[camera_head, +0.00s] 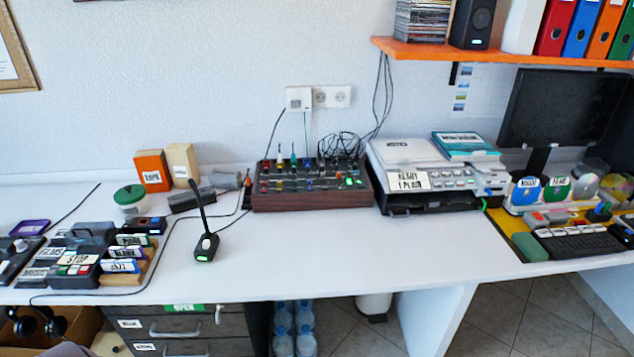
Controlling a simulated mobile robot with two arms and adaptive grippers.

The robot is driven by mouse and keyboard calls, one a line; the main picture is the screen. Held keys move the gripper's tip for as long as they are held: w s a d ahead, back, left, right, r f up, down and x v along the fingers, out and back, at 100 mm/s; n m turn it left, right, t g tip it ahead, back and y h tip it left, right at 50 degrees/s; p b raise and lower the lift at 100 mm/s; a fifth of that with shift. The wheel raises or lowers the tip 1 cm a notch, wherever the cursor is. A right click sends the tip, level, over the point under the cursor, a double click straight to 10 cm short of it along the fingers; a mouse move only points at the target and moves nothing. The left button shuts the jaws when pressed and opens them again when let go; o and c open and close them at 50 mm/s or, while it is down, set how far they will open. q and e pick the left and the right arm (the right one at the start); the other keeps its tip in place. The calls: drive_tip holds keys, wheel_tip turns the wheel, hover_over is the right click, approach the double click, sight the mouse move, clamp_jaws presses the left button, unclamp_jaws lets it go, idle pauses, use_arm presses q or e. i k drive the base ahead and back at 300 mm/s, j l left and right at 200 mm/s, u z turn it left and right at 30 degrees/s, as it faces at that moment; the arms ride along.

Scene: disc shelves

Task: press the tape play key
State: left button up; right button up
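Neither of my grippers shows in the head view. No key that I can read as a tape play key is visible. A dark device with a STOP label (78,259) sits at the left of the white desk (300,240), with small coloured keys on its front. Its lettering is too small to tell which key is which. A light grey machine (400,152) at the right centre carries a READY label (408,180) and a row of keys (465,180). Those key markings are not readable.
A mixer with coloured knobs (310,200) stands at the back centre. A desk microphone (206,246) stands in front of it to the left. Labelled cassettes (128,253) lie at the left, a keyboard (575,242) at the right. The desk's middle front is clear.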

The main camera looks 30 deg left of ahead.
sight(63, 269)
drive_tip(key=i+j+u, duration=0.35)
drive_tip(key=j, duration=0.2)
drive_tip(key=i+j+u, duration=0.4)
drive_tip(key=i+u, duration=0.1)
drive_tip(key=u, duration=2)
